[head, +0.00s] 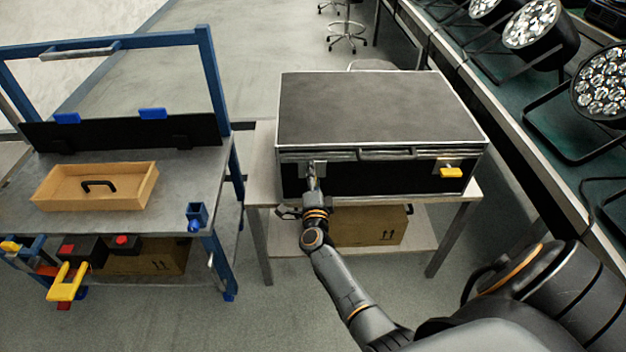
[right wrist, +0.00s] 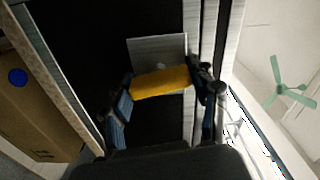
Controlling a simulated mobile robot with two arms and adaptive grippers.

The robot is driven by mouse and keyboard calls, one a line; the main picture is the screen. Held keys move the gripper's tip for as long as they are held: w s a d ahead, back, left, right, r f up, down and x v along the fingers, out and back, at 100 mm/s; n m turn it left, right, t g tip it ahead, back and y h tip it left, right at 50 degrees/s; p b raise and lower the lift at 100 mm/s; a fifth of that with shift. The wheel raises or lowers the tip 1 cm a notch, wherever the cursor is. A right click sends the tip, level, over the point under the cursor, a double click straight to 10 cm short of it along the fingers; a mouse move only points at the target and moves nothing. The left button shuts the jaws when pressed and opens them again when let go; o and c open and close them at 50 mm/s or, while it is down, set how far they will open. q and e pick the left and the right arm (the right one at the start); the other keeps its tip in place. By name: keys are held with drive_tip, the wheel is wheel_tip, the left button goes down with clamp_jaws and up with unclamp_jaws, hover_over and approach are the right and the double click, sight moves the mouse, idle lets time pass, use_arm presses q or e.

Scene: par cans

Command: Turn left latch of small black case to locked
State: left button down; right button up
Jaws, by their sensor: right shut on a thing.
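The small black case (head: 380,108) stands closed on a light table, with silver edges and a handle on its front. Its right latch (head: 451,172) is a yellow tab on a silver plate and lies level. My right gripper (head: 312,184) is at the left latch on the case's front and covers most of it in the head view. In the right wrist view the yellow left latch (right wrist: 160,82) lies between the fingers of my right gripper (right wrist: 163,100), which are shut on it; its silver plate (right wrist: 150,48) shows behind. My left gripper is not in view.
The light table (head: 262,165) has a lower shelf with a cardboard box (head: 370,226). A blue-framed workbench (head: 180,190) with a wooden tray (head: 128,193) stands at the left. Par cans (head: 540,38) line a long table at the right. Open floor lies between bench and table.

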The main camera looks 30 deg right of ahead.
drive_tip(key=shift+f+m+b, duration=0.1)
drive_tip(key=shift+m+b, duration=0.3)
drive_tip(key=shift+m, duration=0.7)
drive_tip(key=o, duration=1.2)
drive_tip(key=shift+c, duration=0.2)
drive_tip(key=v, duration=0.7)
drive_tip(key=shift+s, duration=0.25)
drive_tip(key=shift+a, duration=0.1)
